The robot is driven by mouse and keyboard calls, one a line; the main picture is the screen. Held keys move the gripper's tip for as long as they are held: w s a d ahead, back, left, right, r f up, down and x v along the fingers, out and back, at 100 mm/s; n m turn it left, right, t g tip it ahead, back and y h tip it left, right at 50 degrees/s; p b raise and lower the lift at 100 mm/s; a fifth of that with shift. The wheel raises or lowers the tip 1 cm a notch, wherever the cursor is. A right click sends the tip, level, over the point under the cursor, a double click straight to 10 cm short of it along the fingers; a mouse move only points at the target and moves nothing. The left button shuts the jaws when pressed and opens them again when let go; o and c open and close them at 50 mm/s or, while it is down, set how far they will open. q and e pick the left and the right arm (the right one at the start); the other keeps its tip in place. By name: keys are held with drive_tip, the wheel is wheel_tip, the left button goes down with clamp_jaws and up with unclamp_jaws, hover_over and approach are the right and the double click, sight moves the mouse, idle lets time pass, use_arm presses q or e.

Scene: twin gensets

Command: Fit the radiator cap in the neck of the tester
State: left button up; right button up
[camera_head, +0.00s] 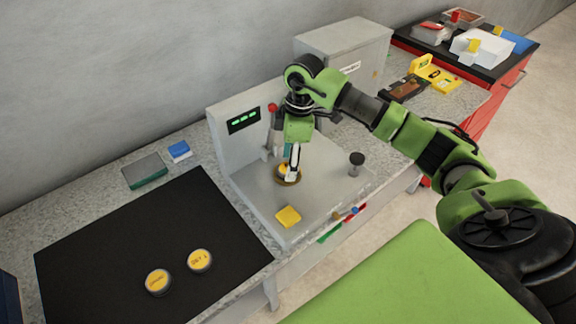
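The tester (237,160) is a grey bench unit with an upright panel, a green lit display and a flat base. My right gripper (289,172) points down over the base, at a round brass-coloured neck (289,180). A small yellow patch, perhaps a radiator cap's top (283,168), shows at its fingertips. The fingers hide most of it, and I cannot tell whether they grip it. Two round caps with yellow labels, a left one (158,281) and a right one (200,260), lie on the black mat (110,245). My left gripper is out of view.
A red-knobbed lever (271,125) stands beside the gripper. A yellow block (288,216) and a dark-topped post (356,160) are on the tester base. A grey cabinet (340,50) stands behind.

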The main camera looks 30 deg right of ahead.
wheel_tip(320, 180, up, 11)
drive_tip(key=d+b, duration=0.1)
drive_tip(key=shift+s, duration=0.3)
drive_tip(key=shift+f, duration=0.15)
